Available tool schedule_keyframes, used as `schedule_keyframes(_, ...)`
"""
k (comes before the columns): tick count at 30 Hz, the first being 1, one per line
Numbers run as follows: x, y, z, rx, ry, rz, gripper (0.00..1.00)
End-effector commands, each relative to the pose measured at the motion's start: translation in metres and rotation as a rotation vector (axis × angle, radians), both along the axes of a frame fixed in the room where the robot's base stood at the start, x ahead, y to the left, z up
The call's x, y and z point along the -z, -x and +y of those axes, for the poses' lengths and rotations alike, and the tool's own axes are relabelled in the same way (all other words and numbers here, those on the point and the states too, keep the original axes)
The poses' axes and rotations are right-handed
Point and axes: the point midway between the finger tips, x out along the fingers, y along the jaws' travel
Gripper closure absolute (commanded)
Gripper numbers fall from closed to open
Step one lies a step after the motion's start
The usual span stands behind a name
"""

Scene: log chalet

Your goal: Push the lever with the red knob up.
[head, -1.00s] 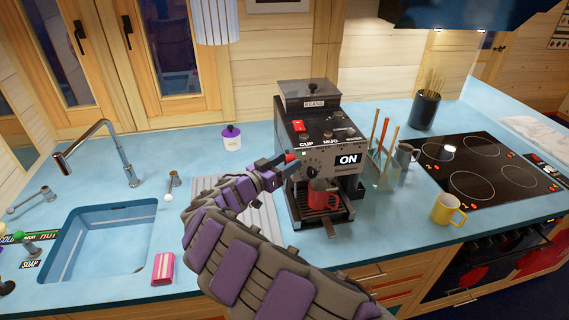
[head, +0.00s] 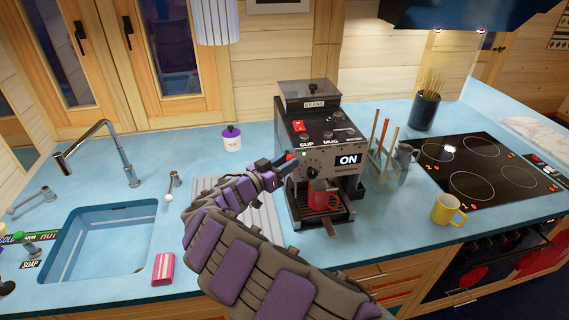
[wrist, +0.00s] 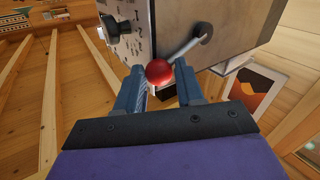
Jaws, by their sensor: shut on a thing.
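The red knob (wrist: 159,72) is on the end of a thin silver lever (wrist: 183,50) on the side of the coffee machine (head: 323,155). In the wrist view the lever slants from the knob up to a pivot at the right. My gripper (wrist: 160,84) has its blue-grey fingers on either side of the knob and is shut on it. In the head view my gripper (head: 281,161) is at the machine's left front edge, and only a little of the knob shows. The lever itself is hidden there.
A glass holder with sticks, yellow mug (head: 448,210) and hob (head: 485,172) are to the right.

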Motion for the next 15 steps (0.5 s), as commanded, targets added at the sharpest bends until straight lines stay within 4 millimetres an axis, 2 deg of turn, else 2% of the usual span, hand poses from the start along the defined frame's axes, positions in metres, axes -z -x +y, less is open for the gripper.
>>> schedule_keyframes(15, -0.0099, -0.0049, 0.0008, 0.0, 0.033, 0.113, 1.0)
